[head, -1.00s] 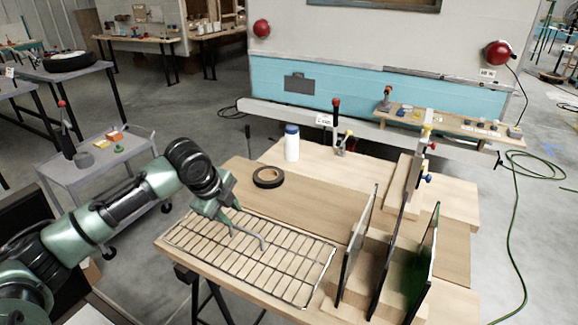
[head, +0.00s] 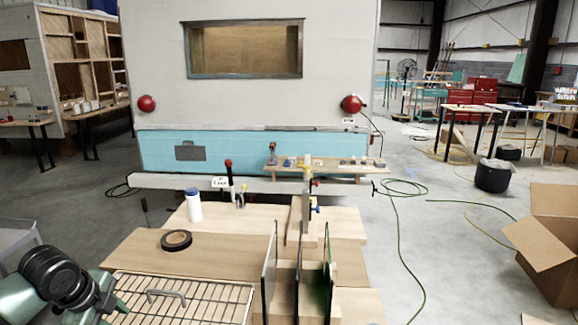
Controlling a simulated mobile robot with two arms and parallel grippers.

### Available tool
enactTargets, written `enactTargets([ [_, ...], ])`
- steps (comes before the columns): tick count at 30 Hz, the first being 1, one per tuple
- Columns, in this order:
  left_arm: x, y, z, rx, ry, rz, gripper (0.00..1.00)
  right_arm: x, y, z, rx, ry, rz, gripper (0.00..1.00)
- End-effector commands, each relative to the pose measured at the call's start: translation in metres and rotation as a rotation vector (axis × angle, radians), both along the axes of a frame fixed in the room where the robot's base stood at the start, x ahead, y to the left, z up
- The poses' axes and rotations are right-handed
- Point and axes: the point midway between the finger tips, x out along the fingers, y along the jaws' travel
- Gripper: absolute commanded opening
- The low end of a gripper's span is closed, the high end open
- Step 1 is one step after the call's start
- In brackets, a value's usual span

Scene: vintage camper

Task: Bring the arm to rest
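My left arm comes in at the lower left. Its dark wrist and green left gripper (head: 98,299) are beside the left edge of the wire rack (head: 226,298). The fingers are not clear, so I cannot tell if the gripper is open or shut. A grey bent handle (head: 166,296) lies on the rack, to the right of the gripper and apart from it in the picture. My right gripper is not in view.
The wooden bench (head: 150,253) holds black tape (head: 176,240), a white bottle (head: 194,206) and upright dark-edged panels (head: 269,272). The blue and white camper (head: 240,150) stands behind. An open cardboard box (head: 550,240) is at right. A green hose crosses the floor.

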Motion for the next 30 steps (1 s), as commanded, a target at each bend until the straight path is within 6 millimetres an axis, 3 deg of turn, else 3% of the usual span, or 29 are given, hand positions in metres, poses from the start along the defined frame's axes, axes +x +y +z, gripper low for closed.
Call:
enactTargets([
  [3, -0.003, -0.010, -0.009, -0.010, 0.008, 0.003, 0.32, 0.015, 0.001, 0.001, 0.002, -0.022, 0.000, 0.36],
  [11, -0.017, -0.042, -0.040, -0.041, 0.028, 0.033, 0.32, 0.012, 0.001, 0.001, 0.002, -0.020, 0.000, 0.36],
  [17, -0.040, -0.082, -0.076, -0.094, 0.050, 0.090, 0.32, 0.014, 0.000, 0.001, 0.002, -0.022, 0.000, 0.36],
  [23, -0.085, -0.137, -0.118, -0.196, 0.078, 0.222, 0.32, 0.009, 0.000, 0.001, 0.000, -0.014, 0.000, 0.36],
  [27, -0.138, -0.179, -0.145, -0.321, 0.108, 0.432, 0.32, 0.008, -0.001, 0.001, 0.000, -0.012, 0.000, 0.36],
  [30, -0.173, -0.194, -0.154, -0.397, 0.121, 0.624, 0.32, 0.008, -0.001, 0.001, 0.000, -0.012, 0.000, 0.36],
])
